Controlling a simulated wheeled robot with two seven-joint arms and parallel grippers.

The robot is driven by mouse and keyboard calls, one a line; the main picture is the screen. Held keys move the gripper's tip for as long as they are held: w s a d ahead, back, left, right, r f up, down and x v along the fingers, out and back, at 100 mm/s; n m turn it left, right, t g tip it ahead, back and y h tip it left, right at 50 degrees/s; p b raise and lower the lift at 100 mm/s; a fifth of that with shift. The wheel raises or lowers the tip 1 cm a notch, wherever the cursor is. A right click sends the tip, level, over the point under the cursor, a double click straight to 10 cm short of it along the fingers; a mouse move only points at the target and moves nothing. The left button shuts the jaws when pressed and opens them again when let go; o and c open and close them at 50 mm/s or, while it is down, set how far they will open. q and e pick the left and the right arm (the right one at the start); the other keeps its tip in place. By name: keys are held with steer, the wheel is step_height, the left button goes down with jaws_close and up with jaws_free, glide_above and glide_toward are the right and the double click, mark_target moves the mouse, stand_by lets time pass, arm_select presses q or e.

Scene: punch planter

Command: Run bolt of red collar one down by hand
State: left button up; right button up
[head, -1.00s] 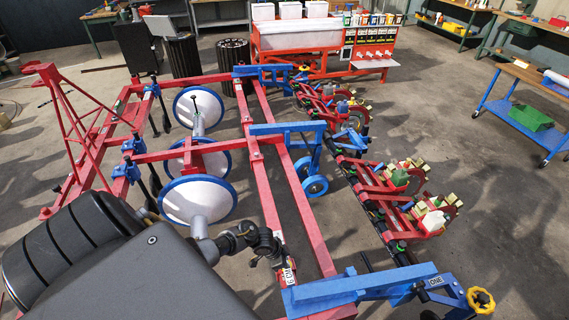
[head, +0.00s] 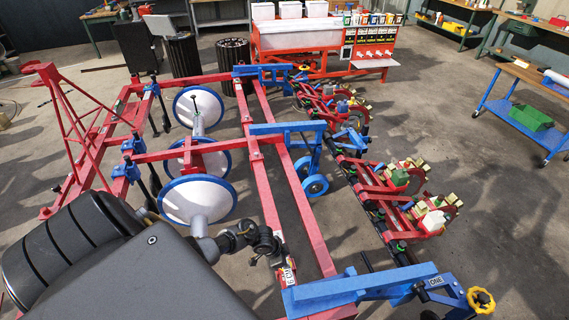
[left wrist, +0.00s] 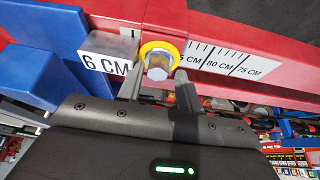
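In the left wrist view a silver hex bolt head (left wrist: 157,66) with a yellow ring (left wrist: 150,48) around it stands on a red collar (left wrist: 165,18). The collar sits on a red bar with a centimetre scale (left wrist: 225,62). My left gripper (left wrist: 158,82) has its two fingers apart, one on each side of the bolt head, with what looks like a gap to each side. In the head view my left gripper (head: 268,244) is over the near part of the red frame, where the bolt is too small to tell. My right gripper is not in view.
A white "6 CM" block (left wrist: 106,58) and a blue bracket (left wrist: 52,45) are close left of the fingers. In the head view a blue beam (head: 360,287) crosses at the front.

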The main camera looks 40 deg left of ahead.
arm_select(q)
steer(key=shift+s+d+f, duration=0.15)
steer(key=shift+s+d, duration=0.15)
steer(key=shift+s, duration=0.05)
steer(key=shift+r+p, duration=0.35)
steer(key=shift+p, duration=0.05)
steer(key=p+v, duration=0.6)
steer(key=v, duration=0.1)
steer(key=shift+a+r, duration=0.25)
steer(key=shift+a, duration=0.1)
steer(key=shift+w, duration=0.1)
